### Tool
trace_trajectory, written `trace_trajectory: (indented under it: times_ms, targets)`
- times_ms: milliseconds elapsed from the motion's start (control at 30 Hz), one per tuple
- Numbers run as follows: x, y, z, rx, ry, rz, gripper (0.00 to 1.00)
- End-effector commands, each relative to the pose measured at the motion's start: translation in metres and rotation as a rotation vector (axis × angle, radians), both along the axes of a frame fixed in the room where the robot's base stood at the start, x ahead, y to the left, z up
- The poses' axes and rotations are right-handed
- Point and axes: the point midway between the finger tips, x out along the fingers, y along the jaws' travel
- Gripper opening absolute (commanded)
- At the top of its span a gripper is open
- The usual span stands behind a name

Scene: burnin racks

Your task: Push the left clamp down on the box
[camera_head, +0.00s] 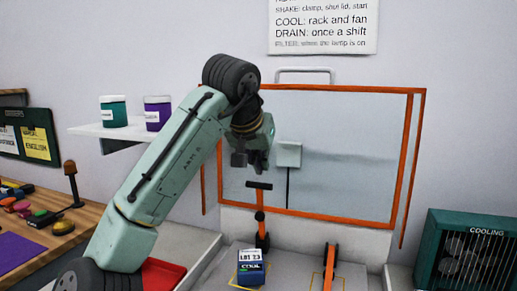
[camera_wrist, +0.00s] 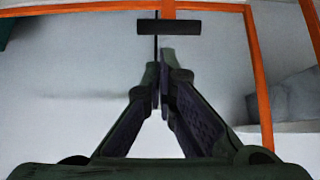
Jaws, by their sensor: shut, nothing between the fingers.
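The left clamp (camera_head: 262,240) stands upright in the head view, with a black T-shaped handle (camera_head: 259,186) at its top. The box (camera_head: 251,266), dark blue with a white label, sits on the grey surface just in front of that clamp. My gripper (camera_head: 252,164) is shut and empty, just above the T-handle in the head view. In the wrist view the shut fingertips (camera_wrist: 161,58) point toward the black handle bar (camera_wrist: 168,27). I cannot tell whether they touch it. The clamp's lower part is out of sight in the wrist view.
An orange and black right clamp (camera_head: 329,265) stands to the right of the box. An orange-framed clear panel (camera_head: 345,150) rises behind. A green cooling unit (camera_head: 465,250) is at the far right. A wooden bench (camera_head: 85,225) and red tray (camera_head: 163,275) are at left.

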Motion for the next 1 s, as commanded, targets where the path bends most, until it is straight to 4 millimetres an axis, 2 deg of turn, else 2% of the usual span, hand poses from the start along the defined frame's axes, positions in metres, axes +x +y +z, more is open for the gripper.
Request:
trace_trajectory:
  times_ms: [100, 300, 767, 1000]
  targets:
    - [0.011, -0.004, -0.013, 0.000, 0.001, -0.001, 0.00]
    - [0.022, -0.007, -0.028, 0.000, 0.001, 0.000, 0.00]
    - [0.024, -0.008, -0.031, -0.002, -0.006, -0.001, 0.00]
    - [0.028, -0.008, -0.034, -0.027, -0.079, -0.001, 0.00]
